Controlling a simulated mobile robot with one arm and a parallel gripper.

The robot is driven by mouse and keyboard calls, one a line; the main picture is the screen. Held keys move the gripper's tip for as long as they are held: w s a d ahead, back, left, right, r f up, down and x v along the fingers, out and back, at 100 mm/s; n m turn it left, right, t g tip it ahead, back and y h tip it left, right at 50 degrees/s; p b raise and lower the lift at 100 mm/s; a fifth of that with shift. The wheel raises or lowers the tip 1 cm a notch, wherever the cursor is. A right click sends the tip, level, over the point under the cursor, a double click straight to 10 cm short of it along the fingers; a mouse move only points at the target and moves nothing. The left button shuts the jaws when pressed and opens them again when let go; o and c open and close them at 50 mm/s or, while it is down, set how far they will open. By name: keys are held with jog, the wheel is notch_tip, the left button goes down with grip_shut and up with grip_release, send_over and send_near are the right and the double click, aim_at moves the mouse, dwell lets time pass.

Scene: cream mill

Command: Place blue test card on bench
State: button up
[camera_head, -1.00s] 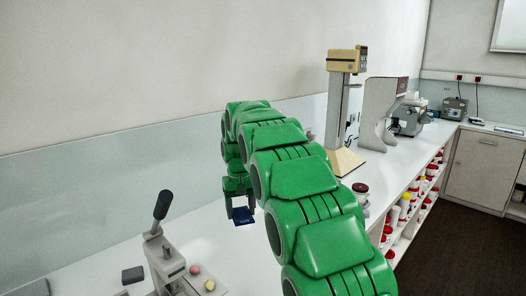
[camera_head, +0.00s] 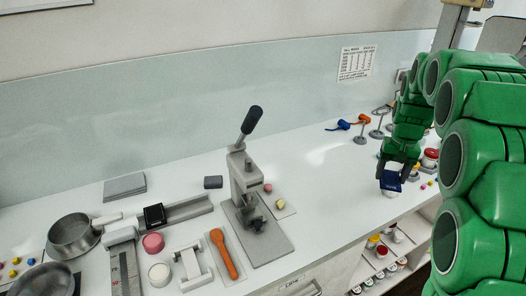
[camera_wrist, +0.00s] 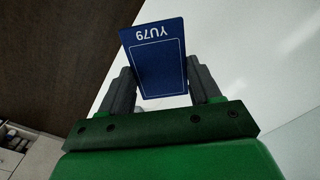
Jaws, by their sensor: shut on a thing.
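The blue test card (camera_head: 390,182) is held in my gripper (camera_head: 392,172) above the right part of the white bench (camera_head: 325,180), close to its front edge. In the wrist view the blue card (camera_wrist: 156,60) stands out between the two dark fingers of my gripper (camera_wrist: 160,84), with a white outline and the marking YU79 upside down. The fingers are shut on its sides. The exact gap between card and bench cannot be told.
A lever press (camera_head: 246,190) stands mid-bench, with an orange spoon (camera_head: 223,254), a steel pan (camera_head: 73,235) and a grey pad (camera_head: 125,186) to its left. Jars (camera_head: 430,158) stand by my gripper. Bench between press and gripper is clear.

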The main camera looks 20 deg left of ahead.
jog(key=w+a+r+n, duration=0.1)
jog(key=a+r+n, duration=0.25)
jog(key=a, duration=0.85)
jog(key=a+r+n, duration=0.2)
jog(key=a+r, duration=0.3)
jog(key=a, duration=0.8)
jog(key=s+a+r+n, duration=0.2)
jog(key=s+a+r, duration=0.15)
jog(key=a, duration=0.65)
jog(key=s+a+r+n, duration=0.3)
jog(key=s+a, duration=0.2)
jog(key=a, duration=0.4)
jog(key=s+a+f+m, duration=0.1)
jog(key=s+a+f, duration=0.6)
jog(key=s+a, duration=0.3)
jog(key=a, duration=0.3)
jog(key=shift+s, duration=0.15)
jog(key=shift+f+m, duration=0.1)
jog(key=shift+m, duration=0.15)
notch_tip(320, 180, down, 18)
jog(key=shift+r, duration=0.25)
jog(key=shift+f, duration=0.4)
